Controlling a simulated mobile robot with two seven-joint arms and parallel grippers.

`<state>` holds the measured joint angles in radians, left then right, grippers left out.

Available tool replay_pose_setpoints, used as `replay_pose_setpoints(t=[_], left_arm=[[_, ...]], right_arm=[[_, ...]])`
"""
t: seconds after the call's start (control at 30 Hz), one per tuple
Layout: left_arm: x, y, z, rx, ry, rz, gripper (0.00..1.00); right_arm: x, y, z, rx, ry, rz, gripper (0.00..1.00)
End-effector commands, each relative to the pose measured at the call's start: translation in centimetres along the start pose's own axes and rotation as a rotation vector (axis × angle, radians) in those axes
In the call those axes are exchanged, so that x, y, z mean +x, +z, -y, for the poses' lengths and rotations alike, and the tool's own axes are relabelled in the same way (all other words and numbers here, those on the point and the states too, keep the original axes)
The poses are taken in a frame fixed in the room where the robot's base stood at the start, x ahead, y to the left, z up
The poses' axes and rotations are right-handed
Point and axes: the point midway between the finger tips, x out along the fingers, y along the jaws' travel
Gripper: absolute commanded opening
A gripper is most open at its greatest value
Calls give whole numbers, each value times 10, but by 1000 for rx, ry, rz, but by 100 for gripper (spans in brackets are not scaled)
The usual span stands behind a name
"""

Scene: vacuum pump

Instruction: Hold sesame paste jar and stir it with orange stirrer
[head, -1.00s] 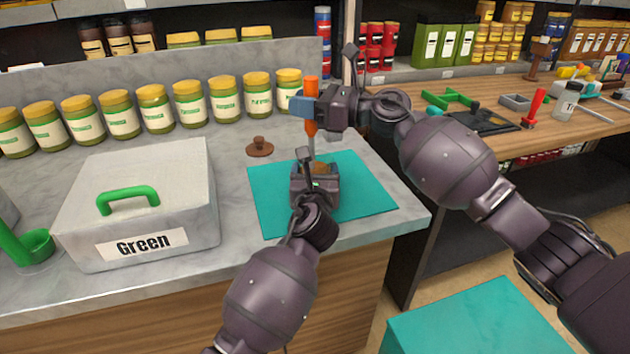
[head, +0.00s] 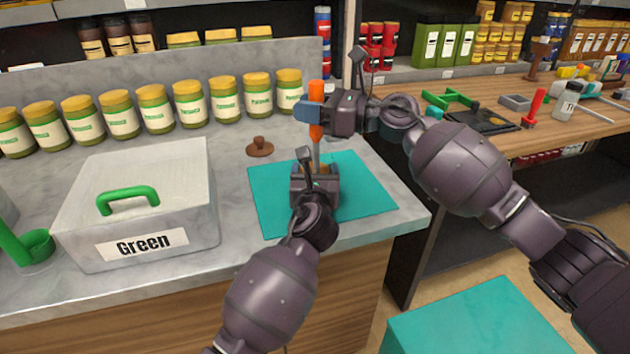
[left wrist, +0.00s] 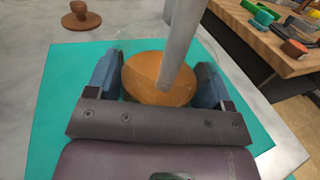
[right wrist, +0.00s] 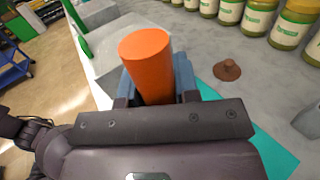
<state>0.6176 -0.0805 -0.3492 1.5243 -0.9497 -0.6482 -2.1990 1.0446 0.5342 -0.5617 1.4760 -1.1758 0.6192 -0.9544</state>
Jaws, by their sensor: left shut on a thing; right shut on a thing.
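The orange stirrer (head: 316,98) stands nearly upright, its handle in my right gripper (head: 312,112), which is shut on it. The handle's top also shows in the right wrist view (right wrist: 147,62). Its grey shaft (left wrist: 182,42) goes down into the brown paste of the sesame paste jar (left wrist: 158,85). My left gripper (left wrist: 160,82) is shut around the jar, with blue fingers at both sides. In the head view the left gripper hides most of the jar. The shaft's lower end is hidden in the paste. The jar is over the teal mat (head: 270,195).
A brown knobbed lid (head: 260,147) lies behind the mat. A white box labelled Green (head: 140,205) with a green handle stands left. Several yellow-lidded jars (head: 190,103) line the back of the counter. A wooden table (head: 500,110) with tools is at right.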

Motion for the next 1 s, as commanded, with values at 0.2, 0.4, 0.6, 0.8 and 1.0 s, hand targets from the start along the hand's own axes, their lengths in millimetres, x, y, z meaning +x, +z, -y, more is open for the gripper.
replay_pose_setpoints(t=[0.2,0.4,0.6,0.8,1.0], left_arm=[[0,0,0,0,0,0,39],[0,0,0,0,0,0,39],[0,0,0,0,0,0,39],[0,0,0,0,0,0,39],[0,0,0,0,0,0,39]], right_arm=[[-3,0,-1,0,0,0,3],[-3,1,0,0,0,0,3],[-4,1,8,0,-1,-1,3],[-6,1,18,1,-1,1,3],[-6,1,20,-1,1,1,3]])
